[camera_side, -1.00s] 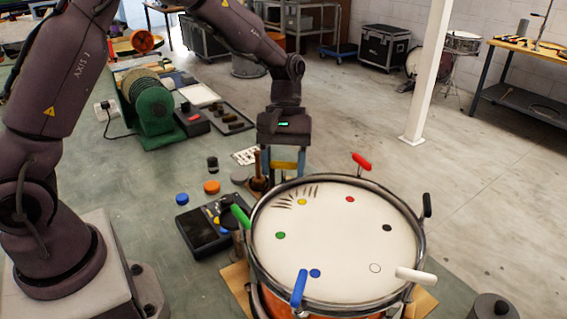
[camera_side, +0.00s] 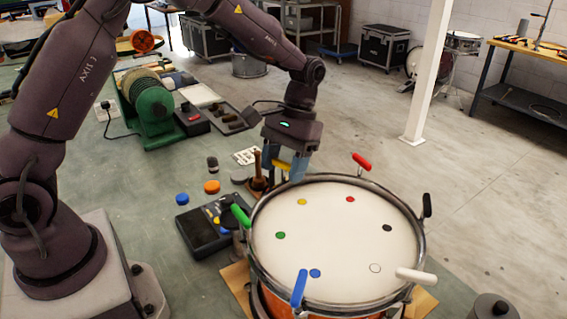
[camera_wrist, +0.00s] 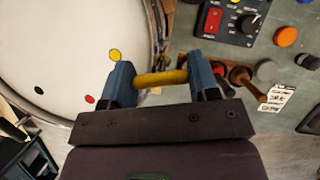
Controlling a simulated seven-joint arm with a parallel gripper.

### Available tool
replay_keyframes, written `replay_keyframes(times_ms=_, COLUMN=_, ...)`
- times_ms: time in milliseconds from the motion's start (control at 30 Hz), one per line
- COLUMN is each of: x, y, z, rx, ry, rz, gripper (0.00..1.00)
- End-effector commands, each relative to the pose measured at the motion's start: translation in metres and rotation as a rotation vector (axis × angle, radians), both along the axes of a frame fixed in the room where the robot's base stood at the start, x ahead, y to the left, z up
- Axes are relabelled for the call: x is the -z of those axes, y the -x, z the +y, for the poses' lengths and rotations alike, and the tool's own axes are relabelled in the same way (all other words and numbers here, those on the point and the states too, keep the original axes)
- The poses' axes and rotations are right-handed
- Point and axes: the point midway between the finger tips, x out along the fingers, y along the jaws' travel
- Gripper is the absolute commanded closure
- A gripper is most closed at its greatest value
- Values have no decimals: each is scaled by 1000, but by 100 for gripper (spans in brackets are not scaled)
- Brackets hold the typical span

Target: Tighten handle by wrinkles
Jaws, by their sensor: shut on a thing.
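The drum (camera_side: 335,240) stands at the right of the bench, with coloured dots on its white head and coloured handles around its rim. My gripper (camera_side: 285,166) is at the far left rim, shut on the yellow handle (camera_side: 281,164). In the wrist view the yellow handle (camera_wrist: 161,78) lies between the two blue fingers. The yellow dot (camera_side: 302,202) is on the head near it. The red handle (camera_side: 361,161), green handle (camera_side: 241,216), blue handle (camera_side: 299,288), white handle (camera_side: 416,275) and black handle (camera_side: 427,205) are free. No wrinkles show on the head.
A black box with a knob (camera_side: 208,232) lies left of the drum. An orange cap (camera_side: 211,187) and a blue cap (camera_side: 182,198) stand behind it. A brown wooden tool (camera_side: 257,172) is close to my gripper's left side.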

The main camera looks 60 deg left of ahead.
Motion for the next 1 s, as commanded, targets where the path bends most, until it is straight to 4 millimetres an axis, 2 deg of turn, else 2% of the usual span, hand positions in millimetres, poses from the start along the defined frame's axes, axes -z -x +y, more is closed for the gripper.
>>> replay_keyframes(times_ms=367, x=0, y=-1, z=0, rx=4, ry=0, rz=-5, gripper=68)
replay_keyframes(times_ms=400, x=0, y=-1, z=0, rx=4, ry=0, rz=-5, gripper=38)
replay_keyframes(times_ms=500, x=0, y=-1, z=0, rx=3, ry=0, rz=-4, gripper=19)
replay_keyframes(times_ms=833, x=-4, y=-2, z=1, rx=3, ry=0, rz=-4, gripper=19)
replay_keyframes(times_ms=1000, x=-27, y=-12, z=4, rx=2, ry=0, rz=-8, gripper=19)
